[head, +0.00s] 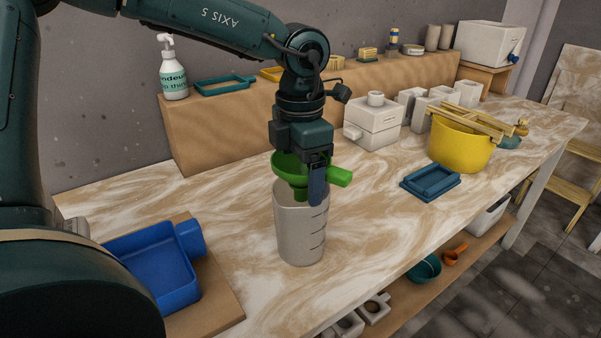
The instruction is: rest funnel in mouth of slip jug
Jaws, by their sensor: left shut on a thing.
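A green funnel (287,165) is in my left gripper (317,177), which points down over the jug. The gripper is shut on the funnel near its green side handle (340,177), which sticks out to the right. The slip jug (301,233) is a grey-white measuring jug with dark marks on its side, upright on the marbled table. The funnel is over the jug's mouth, its spout at the rim; I cannot tell whether it touches the jug. The gripper hides part of the funnel and rim. My right gripper is not in view.
A blue tray (150,262) lies on a board at the left. A yellow bucket (460,148) with wooden slats stands at the right, a dark blue tray (430,181) before it. White blocks (372,125) stand behind. The table around the jug is clear.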

